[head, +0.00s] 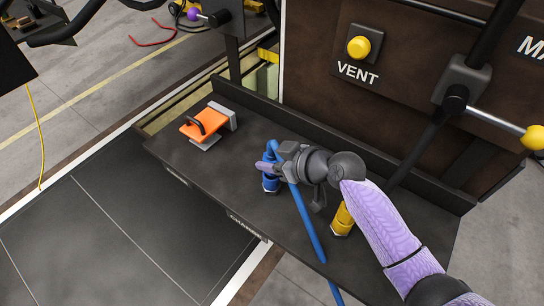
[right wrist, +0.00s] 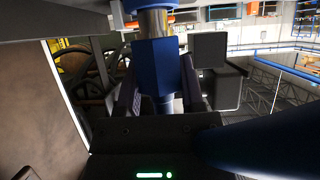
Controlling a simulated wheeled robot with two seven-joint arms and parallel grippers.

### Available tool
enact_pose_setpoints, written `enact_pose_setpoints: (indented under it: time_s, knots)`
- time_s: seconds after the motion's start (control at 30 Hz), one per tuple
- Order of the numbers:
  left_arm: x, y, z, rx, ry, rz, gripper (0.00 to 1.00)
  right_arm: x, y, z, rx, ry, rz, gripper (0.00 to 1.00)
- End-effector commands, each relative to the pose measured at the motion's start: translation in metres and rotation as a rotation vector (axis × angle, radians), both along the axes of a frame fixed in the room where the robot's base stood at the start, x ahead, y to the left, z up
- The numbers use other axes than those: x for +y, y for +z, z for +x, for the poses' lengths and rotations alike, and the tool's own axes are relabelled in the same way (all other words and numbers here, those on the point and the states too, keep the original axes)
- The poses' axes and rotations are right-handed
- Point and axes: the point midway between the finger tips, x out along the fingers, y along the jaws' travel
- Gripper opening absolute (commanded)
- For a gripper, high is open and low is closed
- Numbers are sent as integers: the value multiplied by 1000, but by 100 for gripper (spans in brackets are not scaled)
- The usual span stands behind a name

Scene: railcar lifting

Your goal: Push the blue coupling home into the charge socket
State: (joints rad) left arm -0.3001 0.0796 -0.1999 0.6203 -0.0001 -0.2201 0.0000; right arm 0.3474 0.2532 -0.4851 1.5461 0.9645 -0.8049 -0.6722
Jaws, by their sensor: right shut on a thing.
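The blue coupling (head: 271,185) stands about upright at the middle of the dark shelf, partly hidden by my right gripper (head: 268,169). The gripper comes in from the right and is shut on the coupling. In the right wrist view the coupling's blue body (right wrist: 157,62) is between the fingers, with a bright metal cylinder (right wrist: 152,22) against its upper end in the picture. The charge socket is not clearly distinguishable from the coupling, and I cannot tell how deep the coupling sits. A lettered label (head: 245,224) is on the shelf's front edge. My left gripper is not in view.
A blue hose (head: 307,226) runs past the gripper and over the shelf's (head: 190,160) front edge. A yellow fitting (head: 342,219) stands under my right forearm. An orange block with a black handle (head: 204,123) is at left. A yellow VENT button (head: 358,47) is on the wall behind.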

Motion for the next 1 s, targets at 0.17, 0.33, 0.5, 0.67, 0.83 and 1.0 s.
enact_pose_setpoints:
  time_s: [0.17,0.33,0.5,0.67,0.83,1.0]
  knots:
    - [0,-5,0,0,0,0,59,0,-5,0,-1,0,1,0]
    - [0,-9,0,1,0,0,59,0,-10,0,-1,0,1,0]
    - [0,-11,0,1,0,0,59,0,-11,0,-1,0,1,60]
    - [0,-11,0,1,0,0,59,0,-11,0,-1,0,1,90]
    - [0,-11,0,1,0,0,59,0,-11,0,1,0,-1,90]
    - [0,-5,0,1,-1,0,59,0,8,0,-3,1,0,90]
